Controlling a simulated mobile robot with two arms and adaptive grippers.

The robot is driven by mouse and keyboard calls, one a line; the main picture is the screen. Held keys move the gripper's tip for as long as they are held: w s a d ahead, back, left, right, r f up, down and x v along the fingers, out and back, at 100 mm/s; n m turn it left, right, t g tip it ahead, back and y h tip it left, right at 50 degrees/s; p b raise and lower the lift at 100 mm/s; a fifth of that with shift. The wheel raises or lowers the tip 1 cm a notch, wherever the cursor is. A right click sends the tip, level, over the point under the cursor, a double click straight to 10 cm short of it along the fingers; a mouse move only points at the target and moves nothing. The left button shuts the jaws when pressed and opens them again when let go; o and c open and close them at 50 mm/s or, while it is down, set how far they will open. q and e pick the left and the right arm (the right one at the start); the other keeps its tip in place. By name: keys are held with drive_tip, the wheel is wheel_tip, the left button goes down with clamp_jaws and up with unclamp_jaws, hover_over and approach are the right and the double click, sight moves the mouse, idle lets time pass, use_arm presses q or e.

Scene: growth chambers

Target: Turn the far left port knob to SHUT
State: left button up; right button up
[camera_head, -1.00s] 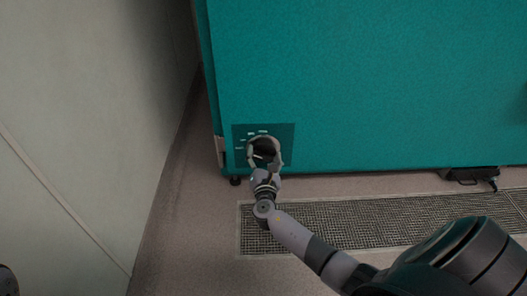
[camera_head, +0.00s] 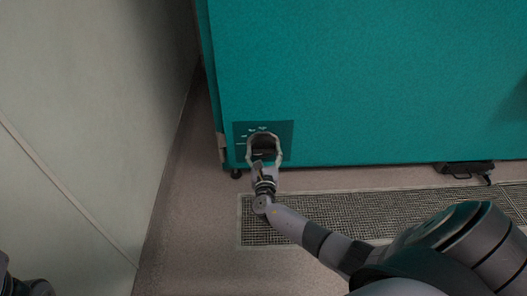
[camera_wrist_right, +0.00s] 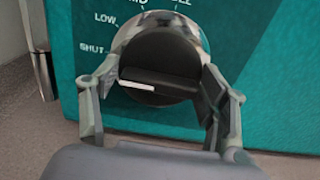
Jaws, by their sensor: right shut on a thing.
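The far left port knob (camera_wrist_right: 160,72) is a round black dial with a raised bar and a white mark, seen close in the right wrist view. Its white mark lies on the left end of the bar and points left, toward the side of the SHUT label (camera_wrist_right: 93,49). The knob also shows as a dark disc in the head view (camera_head: 264,151), low on the teal panel. My right gripper (camera_wrist_right: 160,84) is shut on the knob, one finger on each side. It also shows in the head view (camera_head: 264,150). My left gripper's fingers do not show.
The teal chamber wall (camera_head: 370,80) fills the back. A pale wall (camera_head: 80,130) stands close on the left. A floor grate (camera_head: 370,215) runs in front of the chamber. A small black device (camera_head: 463,168) sits at the chamber's base on the right.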

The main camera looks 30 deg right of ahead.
drive_tip(key=shift+d, duration=0.1)
drive_tip(key=o, duration=0.9)
drive_tip(key=shift+o, duration=0.2)
drive_tip(key=v, duration=1.2)
